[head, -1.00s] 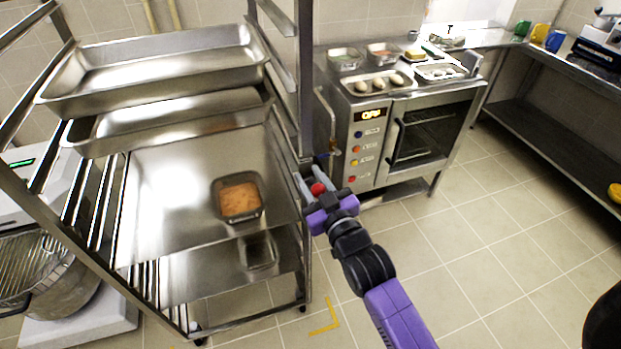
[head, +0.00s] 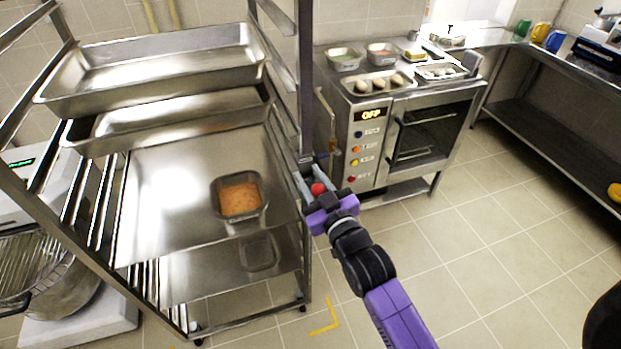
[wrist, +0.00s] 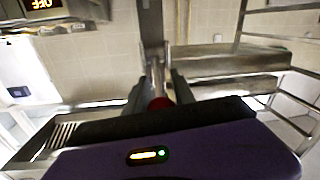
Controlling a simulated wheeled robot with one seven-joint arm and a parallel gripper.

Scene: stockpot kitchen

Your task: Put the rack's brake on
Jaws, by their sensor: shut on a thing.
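The steel rack (head: 306,80) stands at the left of the head view and holds several trays. My gripper (head: 312,177) is at the rack's right front post, low down, with its fingers pointing toward the post. A red ball-shaped knob (head: 318,189) sits between the fingers, and the gripper is shut on it; it looks like the handle of the rack's brake. In the wrist view the red knob (wrist: 161,103) shows between the two grey fingers (wrist: 158,88). The rest of the brake is mostly hidden by the fingers and post, so I cannot tell its setting.
An oven (head: 368,145) with an OFF display stands just right of the rack, with small trays on top. A dish of orange food (head: 240,197) sits on a rack tray (head: 160,190). Tiled floor (head: 480,260) is clear at the right, with a yellow corner mark (head: 326,328).

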